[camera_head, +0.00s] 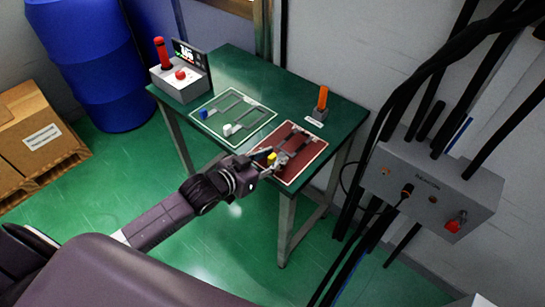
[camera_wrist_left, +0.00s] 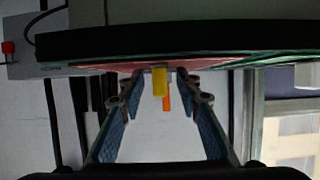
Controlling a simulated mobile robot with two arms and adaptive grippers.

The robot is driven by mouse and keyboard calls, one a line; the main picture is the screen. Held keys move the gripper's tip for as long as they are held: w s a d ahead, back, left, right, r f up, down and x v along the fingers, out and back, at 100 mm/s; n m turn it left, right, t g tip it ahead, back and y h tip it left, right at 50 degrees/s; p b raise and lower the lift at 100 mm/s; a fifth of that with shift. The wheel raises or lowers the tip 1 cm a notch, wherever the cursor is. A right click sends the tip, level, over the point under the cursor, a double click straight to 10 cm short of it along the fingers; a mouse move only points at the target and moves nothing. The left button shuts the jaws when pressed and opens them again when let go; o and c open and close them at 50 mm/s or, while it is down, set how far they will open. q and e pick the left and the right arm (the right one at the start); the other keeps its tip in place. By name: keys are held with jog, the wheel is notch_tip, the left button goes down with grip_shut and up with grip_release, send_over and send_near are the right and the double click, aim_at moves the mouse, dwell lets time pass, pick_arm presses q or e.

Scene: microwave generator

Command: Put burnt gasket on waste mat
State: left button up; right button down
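The red mat (camera_head: 310,160) lies at the front right of the green table, with dark shapes on it, partly covered by my gripper. A small yellow piece (camera_head: 271,158) is at the mat's front left edge; it also shows in the left wrist view (camera_wrist_left: 160,80). I cannot tell for sure which piece is the burnt gasket. My left gripper (camera_head: 284,152) is over the red mat. In the left wrist view its fingers (camera_wrist_left: 161,78) are spread, with the yellow piece between or just beyond the tips and gaps on both sides. My right gripper is out of view.
The green mat (camera_head: 262,121) left of the red one holds a blue piece (camera_head: 203,114) and white pieces. An orange upright piece (camera_head: 321,100) stands behind the red mat. A grey control box (camera_head: 183,84) stands back left. A wall box (camera_head: 432,185) with cables hangs right.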

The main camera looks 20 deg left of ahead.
pick_arm(q)
jog(key=v, duration=1.2)
jog(key=shift+f, duration=0.1)
jog(key=s+a+f+n+g+y, duration=0.15)
jog(key=a+f, duration=0.25)
jog(key=f, duration=0.6)
jog(key=s+a+f+g+y, duration=0.1)
jog(key=s+a+f+y, duration=0.2)
jog(key=f, duration=0.7)
jog(key=s+a+f+n+g, duration=0.1)
jog(key=s+a+f+g, duration=0.3)
jog(key=f, duration=0.7)
jog(key=s+d+f+g, duration=0.1)
jog(key=s+d+f, duration=0.1)
jog(key=s+f, duration=1)
jog(key=s+d+f+g, duration=0.1)
jog(key=s+d+f, duration=0.2)
jog(key=s, duration=0.2)
jog(key=s+d+f+g, duration=0.1)
jog(key=s+d+f, duration=0.2)
jog(key=s, duration=0.3)
jog(key=s+d+f+m+g, duration=0.1)
jog(key=s+d+f+g, duration=0.1)
jog(key=s+d+f, duration=0.1)
jog(key=s+f, duration=0.1)
jog(key=s, duration=0.1)
jog(key=shift+s+f, duration=0.35)
